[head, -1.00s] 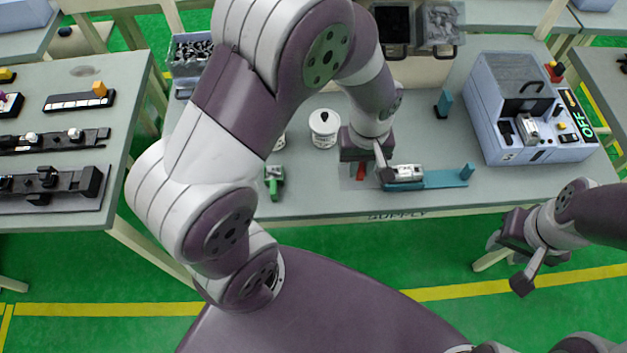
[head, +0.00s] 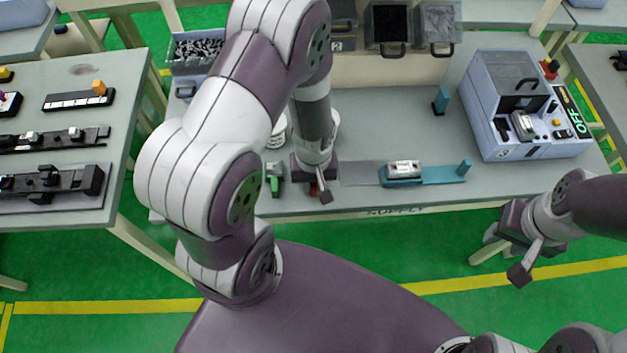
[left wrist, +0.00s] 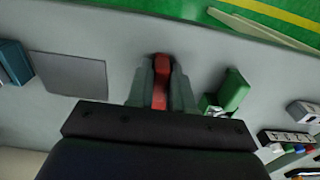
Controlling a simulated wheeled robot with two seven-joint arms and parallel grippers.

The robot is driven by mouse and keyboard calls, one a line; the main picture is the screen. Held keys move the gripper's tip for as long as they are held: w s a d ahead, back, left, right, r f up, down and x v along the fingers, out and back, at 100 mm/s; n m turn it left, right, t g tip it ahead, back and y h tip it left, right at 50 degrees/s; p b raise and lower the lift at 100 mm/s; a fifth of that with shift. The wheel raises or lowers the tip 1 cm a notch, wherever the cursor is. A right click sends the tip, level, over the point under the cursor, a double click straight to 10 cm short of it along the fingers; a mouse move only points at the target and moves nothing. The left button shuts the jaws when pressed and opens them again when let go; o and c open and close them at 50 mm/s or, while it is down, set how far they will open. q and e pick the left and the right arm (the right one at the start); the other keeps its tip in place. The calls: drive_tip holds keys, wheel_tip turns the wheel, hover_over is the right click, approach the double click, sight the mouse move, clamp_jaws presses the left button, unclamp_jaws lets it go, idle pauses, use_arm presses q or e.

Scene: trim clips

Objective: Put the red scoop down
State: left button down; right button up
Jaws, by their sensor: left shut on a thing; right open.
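The red scoop (left wrist: 160,88) is between the fingers of my left gripper (left wrist: 161,82) in the left wrist view. My left gripper (head: 318,190) is shut on it near the front edge of the supply table. I cannot tell whether the scoop touches the table. My right gripper (head: 510,257) is open and empty, off the table's front edge at the right.
A green object (head: 273,180) stands just left of my left gripper. A bare grey plate (head: 360,174) lies to its right, then a teal fixture (head: 440,174) holding a metal part. A blue-grey machine (head: 510,140) reading OFF stands at the right.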

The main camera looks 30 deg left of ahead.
use_arm(q)
drive_tip(key=c, duration=1)
unclamp_jaws()
wheel_tip(320, 180, up, 16)
drive_tip(key=s+d+m+t, duration=0.1)
drive_tip(key=s+m, duration=0.1)
drive_tip(key=m, duration=0.4)
drive_tip(key=shift+r, duration=0.1)
